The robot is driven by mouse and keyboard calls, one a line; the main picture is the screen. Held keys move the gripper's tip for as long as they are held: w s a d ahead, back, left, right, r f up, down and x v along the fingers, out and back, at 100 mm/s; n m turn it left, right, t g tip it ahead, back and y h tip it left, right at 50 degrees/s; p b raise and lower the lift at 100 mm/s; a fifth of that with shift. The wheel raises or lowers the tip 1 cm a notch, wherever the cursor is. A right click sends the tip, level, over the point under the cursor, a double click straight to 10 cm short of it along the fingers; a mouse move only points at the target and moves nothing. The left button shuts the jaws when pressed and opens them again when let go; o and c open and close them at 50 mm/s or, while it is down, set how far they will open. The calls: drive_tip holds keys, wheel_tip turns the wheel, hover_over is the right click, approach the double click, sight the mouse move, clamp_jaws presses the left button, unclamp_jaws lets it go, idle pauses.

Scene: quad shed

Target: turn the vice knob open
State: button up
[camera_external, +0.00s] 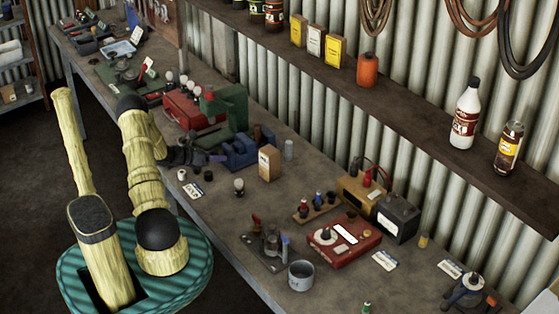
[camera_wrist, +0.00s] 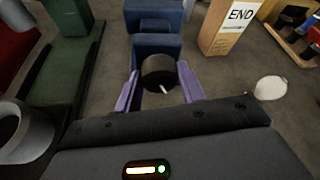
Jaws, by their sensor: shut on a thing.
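The blue vice (camera_external: 246,150) stands on the long workbench, and its blue body (camera_wrist: 157,50) fills the top middle of the wrist view. Its round black knob (camera_wrist: 158,72), with a white mark on its lower face, faces my wrist camera. My gripper (camera_wrist: 156,84) has one purple finger on each side of the knob and is shut on it. The white mark points down and slightly right. In the external view my gripper (camera_external: 216,158) reaches the front of the vice from the left, and I cannot make out the knob there.
A cardboard box marked END (camera_wrist: 228,28) stands just right of the vice. A green machine (camera_wrist: 70,50) stands close on the left. A pale round knob (camera_wrist: 270,88) is at the right. The shelf (camera_external: 400,105) overhangs the bench's back. Bare bench (camera_external: 222,207) lies in front.

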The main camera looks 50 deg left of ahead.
drive_tip(key=o, duration=1)
drive_tip(key=shift+c, duration=0.2)
drive_tip(key=shift+s, duration=0.1)
drive_tip(key=b+v, duration=0.4)
drive_tip(key=v, duration=1.3)
drive_tip(key=shift+s, duration=0.2)
